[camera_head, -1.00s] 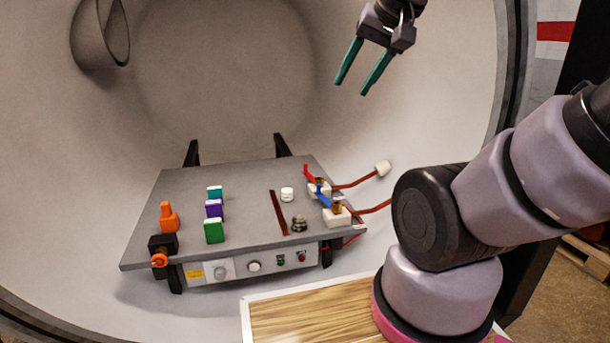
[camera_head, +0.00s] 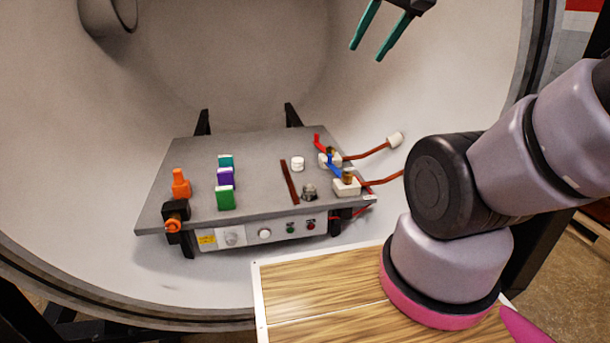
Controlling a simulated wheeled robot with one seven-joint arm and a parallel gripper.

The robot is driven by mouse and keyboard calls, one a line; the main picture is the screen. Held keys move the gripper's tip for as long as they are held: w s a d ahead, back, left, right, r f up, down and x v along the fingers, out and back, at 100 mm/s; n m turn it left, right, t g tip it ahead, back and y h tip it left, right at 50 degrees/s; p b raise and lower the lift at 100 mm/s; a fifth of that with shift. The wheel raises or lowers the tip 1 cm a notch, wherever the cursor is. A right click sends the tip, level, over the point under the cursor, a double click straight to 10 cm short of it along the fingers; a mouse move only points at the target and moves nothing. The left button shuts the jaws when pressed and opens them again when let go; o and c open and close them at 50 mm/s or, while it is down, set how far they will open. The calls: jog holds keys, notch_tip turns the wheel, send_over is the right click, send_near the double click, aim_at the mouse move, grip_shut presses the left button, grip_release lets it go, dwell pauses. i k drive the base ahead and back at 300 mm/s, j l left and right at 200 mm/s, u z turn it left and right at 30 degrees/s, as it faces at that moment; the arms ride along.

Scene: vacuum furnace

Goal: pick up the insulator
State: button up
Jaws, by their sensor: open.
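A small white cylinder (camera_head: 298,164), which looks like the insulator, stands upright on the grey worktable (camera_head: 255,150) inside the furnace chamber, right of centre. A similar white piece (camera_head: 395,139) sits at the end of a copper rod beyond the table's right edge, so I cannot be certain which is meant. My gripper (camera_head: 368,42) is open and empty, its teal fingers apart, high above and behind the table's right side. The top of the gripper is cut off by the frame edge.
Green, purple and teal blocks (camera_head: 226,199) and an orange part (camera_head: 181,184) stand at left. A dark red strip (camera_head: 289,181), a metal knob (camera_head: 310,192) and white terminal blocks (camera_head: 347,185) with red and blue levers surround the cylinder. Copper rods stick out at right.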

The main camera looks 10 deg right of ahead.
aim_at(309, 192)
jog(key=j+z, duration=0.1)
jog(key=j, duration=0.3)
jog(key=k+j+z, duration=0.1)
jog(key=j, duration=0.25)
jog(key=k+j, duration=0.15)
jog(key=j, duration=0.2)
jog(key=k+j+z, duration=0.15)
jog(key=j, duration=0.25)
jog(key=i, duration=0.05)
